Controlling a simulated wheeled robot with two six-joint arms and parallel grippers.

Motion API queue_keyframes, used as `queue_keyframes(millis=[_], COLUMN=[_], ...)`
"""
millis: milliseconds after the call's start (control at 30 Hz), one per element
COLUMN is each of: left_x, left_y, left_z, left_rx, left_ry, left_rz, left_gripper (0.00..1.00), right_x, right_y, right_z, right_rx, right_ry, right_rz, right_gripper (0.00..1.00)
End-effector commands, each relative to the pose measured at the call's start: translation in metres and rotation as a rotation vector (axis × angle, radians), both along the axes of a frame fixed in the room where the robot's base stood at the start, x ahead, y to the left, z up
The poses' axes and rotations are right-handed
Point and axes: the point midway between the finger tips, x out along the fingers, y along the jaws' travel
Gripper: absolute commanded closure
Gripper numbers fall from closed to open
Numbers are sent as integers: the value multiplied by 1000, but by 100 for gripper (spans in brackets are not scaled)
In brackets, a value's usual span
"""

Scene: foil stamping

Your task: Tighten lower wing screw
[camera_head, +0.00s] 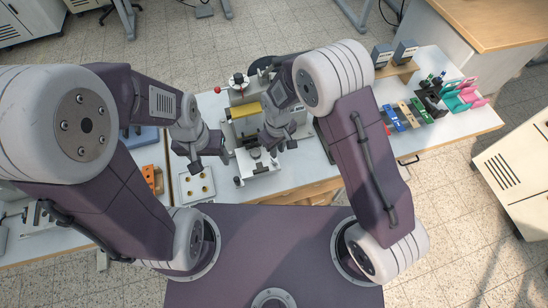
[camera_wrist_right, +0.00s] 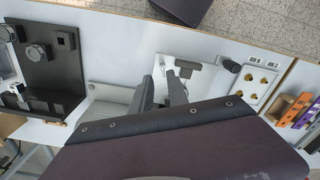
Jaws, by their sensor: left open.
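The stamping press (camera_head: 245,110), with a yellow block (camera_head: 246,109) and a red-knobbed lever, stands on the table ahead of me. My left gripper (camera_head: 210,160) is open and empty at the press's left, above the table. My right gripper (camera_head: 281,147) is at the press's right front; its two dark fingers (camera_wrist_right: 162,92) look apart in the right wrist view, pointing at the press's pale base plate. I cannot make out the lower wing screw; the right gripper and arm cover that part of the press.
A white tray with brass-coloured round pieces (camera_head: 197,185) lies left of the press, with an orange rack (camera_head: 152,178) farther left. Coloured blocks and pink holders (camera_head: 470,95) stand at the right. A black plate with knobs (camera_wrist_right: 50,65) shows in the right wrist view.

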Motion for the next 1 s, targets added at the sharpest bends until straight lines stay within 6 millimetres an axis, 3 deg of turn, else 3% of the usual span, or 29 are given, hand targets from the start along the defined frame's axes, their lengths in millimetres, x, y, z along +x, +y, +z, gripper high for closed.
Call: queue_keyframes(millis=[200, 400, 733, 800, 833, 1000], left_x=[0, 0, 0, 0, 0, 0], left_y=[0, 0, 0, 0, 0, 0], left_z=[16, 23, 23, 23, 23, 23], left_rx=[0, 0, 0, 0, 0, 0], left_ry=[0, 0, 0, 0, 0, 0], left_rz=[0, 0, 0, 0, 0, 0], left_gripper=[39, 39, 39, 39, 39, 39], right_x=[-2, 0, 0, 0, 0, 0], right_y=[-1, 0, 0, 0, 0, 0], right_z=[-43, -74, -82, -82, -82, -82], right_rx=[-3, -1, 1, 1, 1, 1], right_ry=[5, 2, -1, -1, -1, -1], right_rz=[-1, -2, -2, -2, -2, -3], right_gripper=[80, 80, 80, 97, 100, 100])
